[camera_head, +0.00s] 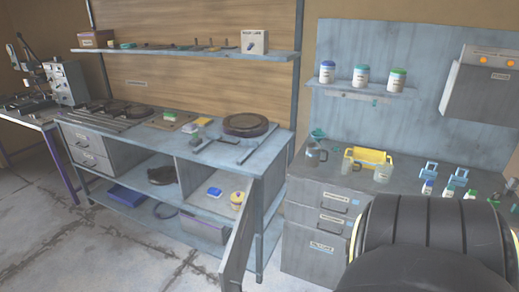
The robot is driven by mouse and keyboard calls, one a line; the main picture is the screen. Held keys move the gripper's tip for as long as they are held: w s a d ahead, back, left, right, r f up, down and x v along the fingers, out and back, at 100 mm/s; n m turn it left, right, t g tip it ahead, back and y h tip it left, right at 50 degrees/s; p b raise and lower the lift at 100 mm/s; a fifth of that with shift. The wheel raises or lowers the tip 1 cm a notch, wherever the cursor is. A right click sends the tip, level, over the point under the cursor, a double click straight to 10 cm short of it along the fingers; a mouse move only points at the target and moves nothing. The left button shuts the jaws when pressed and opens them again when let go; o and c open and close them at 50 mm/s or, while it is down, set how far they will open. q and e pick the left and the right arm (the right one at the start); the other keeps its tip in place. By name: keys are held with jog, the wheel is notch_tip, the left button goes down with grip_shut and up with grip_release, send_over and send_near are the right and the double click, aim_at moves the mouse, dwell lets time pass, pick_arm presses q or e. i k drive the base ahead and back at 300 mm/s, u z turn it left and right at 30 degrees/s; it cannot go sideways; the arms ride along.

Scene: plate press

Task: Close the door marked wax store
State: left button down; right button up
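A grey cabinet door (238,245) stands open at the front right of the workbench (262,160). It sticks out toward me from the bench's right end and I see it at a steep angle. A small pale mark shows on it, too small to read. The right compartment behind it is open and holds a yellow-lidded tin (238,198) and small items. I cannot read "wax store" anywhere. Neither gripper is in view. A large dark rounded part, which looks like one of my arm links, fills the bottom right.
A grey drawer cabinet (300,228) stands right of the door, with jugs and a yellow bin (370,156) on top. A machine (66,82) stands at the far left. The concrete floor (130,250) left of the door is clear.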

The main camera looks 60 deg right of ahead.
aim_at(231, 272)
jog(key=z, duration=1.75)
jog(key=i, duration=1)
